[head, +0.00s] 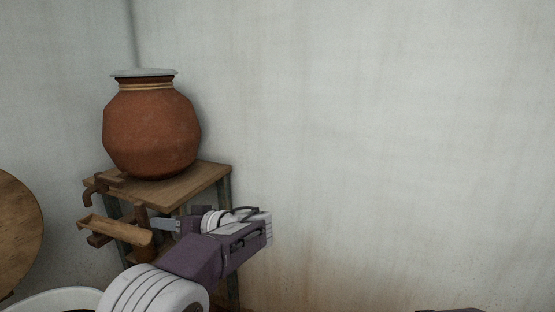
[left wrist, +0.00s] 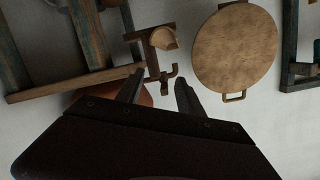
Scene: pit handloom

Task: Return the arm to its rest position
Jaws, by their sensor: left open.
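My left arm enters the head view from the lower left. My left gripper (head: 168,224) is beside a wooden trough-shaped piece (head: 115,230), below the clay pot and in front of the small stand. In the left wrist view my left gripper (left wrist: 161,82) shows its two dark fingers spread apart with nothing between them. A brown hooked wooden piece (left wrist: 160,52) shows beyond the fingertips, and I cannot tell whether they touch it. My right gripper does not show.
A clay pot (head: 152,130) with a pale lid stands on a wooden stand (head: 211,177) against the wall. A round wooden board (head: 15,230) is at the left edge; a round board (left wrist: 235,48) also shows in the wrist view. The wall area to the right is clear.

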